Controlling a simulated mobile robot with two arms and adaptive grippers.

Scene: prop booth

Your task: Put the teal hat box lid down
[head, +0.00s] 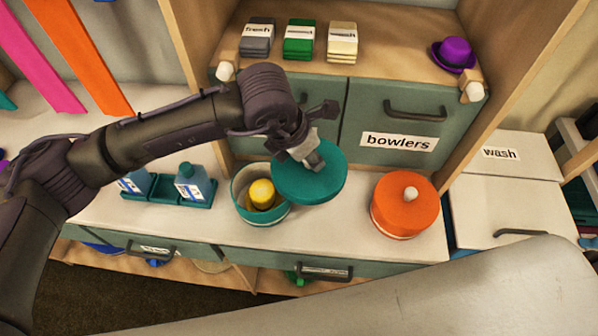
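My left gripper (314,161) is over the teal hat box lid (320,184) and appears shut on its knob; the knob itself is hidden by the fingers. The lid is tilted a little and hangs above the counter, just right of the open teal hat box (250,209). The lid's left edge overlaps the box's right rim in the picture. A yellow object (262,194) is inside the box. My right gripper is not in the head view.
An orange hat box (404,208) with a white-knobbed lid stands right on the white counter (340,232). Bottles in a teal tray (165,193) stand left. The "bowlers" drawer (393,123) is behind. The counter between the lid and orange box is clear.

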